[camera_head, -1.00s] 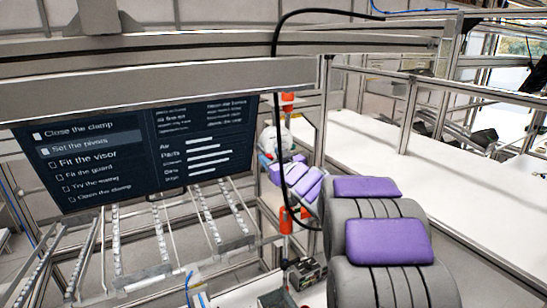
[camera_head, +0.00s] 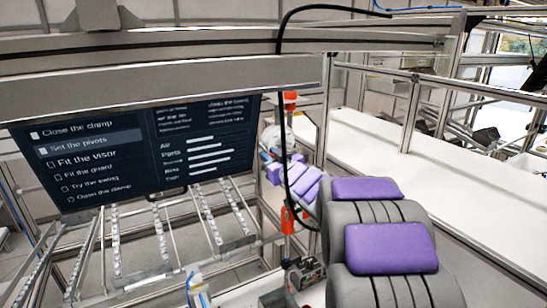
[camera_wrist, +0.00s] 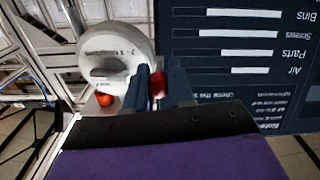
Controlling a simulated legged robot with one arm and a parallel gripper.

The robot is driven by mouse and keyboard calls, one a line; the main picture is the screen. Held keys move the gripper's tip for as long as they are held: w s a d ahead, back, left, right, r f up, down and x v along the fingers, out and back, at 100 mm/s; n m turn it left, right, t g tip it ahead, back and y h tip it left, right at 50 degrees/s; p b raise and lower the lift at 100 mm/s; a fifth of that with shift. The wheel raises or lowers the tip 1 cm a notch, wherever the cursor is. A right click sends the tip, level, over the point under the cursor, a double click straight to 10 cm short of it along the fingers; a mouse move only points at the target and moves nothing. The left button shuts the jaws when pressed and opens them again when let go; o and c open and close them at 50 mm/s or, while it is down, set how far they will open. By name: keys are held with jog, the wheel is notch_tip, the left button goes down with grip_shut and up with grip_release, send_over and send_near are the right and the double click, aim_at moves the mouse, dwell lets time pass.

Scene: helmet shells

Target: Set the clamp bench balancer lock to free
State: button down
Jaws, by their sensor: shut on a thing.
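The balancer (camera_wrist: 117,50) is a round, pale grey housing in the upper left of the wrist view, with an orange-red ball (camera_wrist: 104,98) at its lower edge. My gripper (camera_wrist: 160,84) has dark blue fingers just right of the housing. They are shut on a small red piece (camera_wrist: 157,84), which looks like the balancer lock. The fingers hide part of it, and I cannot tell which setting it is in. In the head view the balancer (camera_head: 271,137) is small and pale beyond my purple and grey arm, which partly hides the gripper.
A dark screen (camera_head: 130,150) with a step list and bars hangs at left; it fills the right of the wrist view. A black cable (camera_head: 283,130) hangs near my arm. Rails (camera_head: 160,235) lie below the screen. A long white bench top (camera_head: 440,170) at right is largely clear.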

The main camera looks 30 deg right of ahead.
jog(key=shift+f+b, duration=0.2)
jog(key=shift+b, duration=0.15)
jog(key=shift+f+b, duration=0.15)
jog(key=shift+b, duration=0.2)
jog(key=f+t+b, duration=0.1)
jog(key=b, duration=0.3)
jog(key=w+f+t+b, duration=0.1)
jog(key=t+b, duration=0.1)
jog(key=b, duration=0.2)
jog(key=t+b, duration=0.2)
jog(key=b, duration=0.2)
jog(key=shift+w+f, duration=0.15)
jog(key=shift+f, duration=0.25)
jog(key=shift+w+t+b, duration=0.1)
jog(key=shift+t+b, duration=0.3)
jog(key=shift+b, duration=0.2)
